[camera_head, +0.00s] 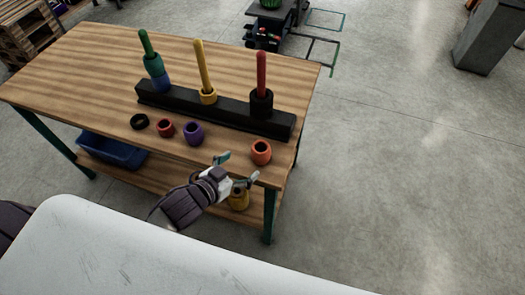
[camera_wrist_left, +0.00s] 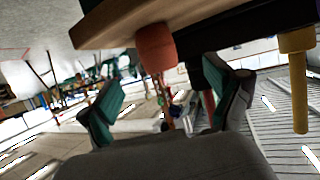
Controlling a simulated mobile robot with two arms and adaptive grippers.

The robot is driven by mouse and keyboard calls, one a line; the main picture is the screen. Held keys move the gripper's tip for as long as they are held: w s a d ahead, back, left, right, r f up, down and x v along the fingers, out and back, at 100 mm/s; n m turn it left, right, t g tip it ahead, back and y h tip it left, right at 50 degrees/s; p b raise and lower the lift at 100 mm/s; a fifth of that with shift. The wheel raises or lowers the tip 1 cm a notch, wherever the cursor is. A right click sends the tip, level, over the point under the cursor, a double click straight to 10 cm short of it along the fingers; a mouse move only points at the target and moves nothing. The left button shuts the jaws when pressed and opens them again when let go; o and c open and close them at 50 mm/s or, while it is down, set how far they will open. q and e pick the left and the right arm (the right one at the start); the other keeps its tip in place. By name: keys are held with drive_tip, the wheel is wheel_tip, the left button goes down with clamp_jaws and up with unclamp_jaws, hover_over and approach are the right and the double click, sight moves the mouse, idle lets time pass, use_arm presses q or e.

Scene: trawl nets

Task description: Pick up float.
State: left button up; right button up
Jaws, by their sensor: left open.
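Several ring-shaped floats lie on the wooden table. An orange float (camera_head: 261,152) is nearest the front right corner, with a purple float (camera_head: 194,133), a red float (camera_head: 165,128) and a black one (camera_head: 139,121) to its left. My left gripper (camera_head: 238,167) is open and empty at the table's front edge, just short of the orange float. In the left wrist view, the orange float (camera_wrist_left: 155,47) appears beyond and between the spread fingers (camera_wrist_left: 165,95), not gripped. My right gripper is not in view.
Behind the floats is a black rack (camera_head: 215,109) with green, yellow and red upright pegs, several carrying rings. A blue bin (camera_head: 112,151) and a yellow object (camera_head: 238,199) are on the lower shelf.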

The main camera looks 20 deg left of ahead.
sight(254, 156)
use_arm(q)
drive_tip(key=x, duration=0.4)
drive_tip(key=shift+w+d, duration=0.15)
drive_tip(key=shift+w, duration=0.1)
drive_tip(key=shift+w+d+f, duration=0.15)
drive_tip(key=shift+w+f, duration=0.05)
drive_tip(key=shift+w, duration=0.15)
drive_tip(key=p+x, duration=0.1)
drive_tip(key=x, duration=0.4)
drive_tip(key=shift+s+d+f, duration=0.1)
drive_tip(key=shift+s, duration=0.15)
drive_tip(key=shift+c, duration=0.4)
drive_tip(key=c, duration=1.2)
drive_tip(key=shift+o, duration=0.2)
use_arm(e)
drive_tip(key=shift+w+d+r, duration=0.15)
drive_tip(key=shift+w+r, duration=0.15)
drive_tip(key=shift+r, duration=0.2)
